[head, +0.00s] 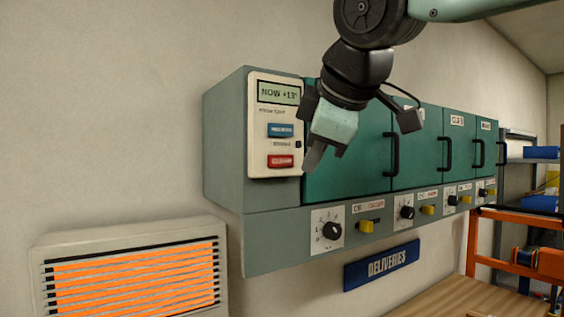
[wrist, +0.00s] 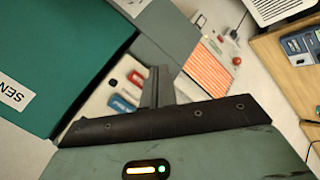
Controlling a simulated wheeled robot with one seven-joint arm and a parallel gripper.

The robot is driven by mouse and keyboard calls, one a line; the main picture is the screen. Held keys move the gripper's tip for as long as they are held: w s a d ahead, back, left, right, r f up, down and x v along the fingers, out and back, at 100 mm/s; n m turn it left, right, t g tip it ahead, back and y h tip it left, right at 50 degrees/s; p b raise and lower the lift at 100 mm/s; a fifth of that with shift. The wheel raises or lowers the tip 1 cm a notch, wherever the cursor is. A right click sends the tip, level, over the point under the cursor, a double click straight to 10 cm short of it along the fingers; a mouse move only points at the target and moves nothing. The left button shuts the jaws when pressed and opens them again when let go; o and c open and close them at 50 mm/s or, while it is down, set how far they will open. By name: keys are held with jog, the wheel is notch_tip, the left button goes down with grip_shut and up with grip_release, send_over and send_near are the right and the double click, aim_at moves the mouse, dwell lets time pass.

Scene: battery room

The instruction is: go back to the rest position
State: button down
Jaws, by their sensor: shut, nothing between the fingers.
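My gripper (head: 313,158) hangs in front of the left end of the wall cabinet (head: 225,150), with its fingers pointing down and to the left. The fingers are shut and hold nothing. They are close to the right edge of the cream control panel (head: 263,95); I cannot tell whether they touch it. The panel has a display reading about "NOW +13°", a blue button (head: 280,130) and a red button (head: 281,161). In the wrist view the shut fingers (wrist: 160,85) stand in front of the panel, whose red (wrist: 135,78) and blue (wrist: 121,104) buttons show.
The cabinet has several green doors (head: 345,160) with dark handles and a row of knobs and yellow switches below. An orange-slatted heater (head: 135,280) is at lower left. A blue "DELIVERIES" sign (head: 382,265) hangs under the cabinet. A wooden bench (head: 450,300) and orange rack (head: 473,255) are at right.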

jog(key=s+d+f+m+g+h+b, duration=0.1)
jog(key=s+f, duration=0.6)
jog(key=f, duration=0.8)
jog(key=s+d+f+m+g+h+b, duration=0.1)
jog(key=s+d+f+m+g+b, duration=0.3)
jog(key=f, duration=1.1)
jog(key=s+d+f+m+g+b, duration=0.3)
jog(key=s+d+f+b, duration=0.3)
jog(key=s+f, duration=0.5)
notch_tip(320, 180, down, 5)
jog(key=shift+f+m+h, duration=0.1)
jog(key=shift+m+h, duration=0.3)
jog(key=shift+m, duration=0.1)
jog(key=shift+s, duration=0.1)
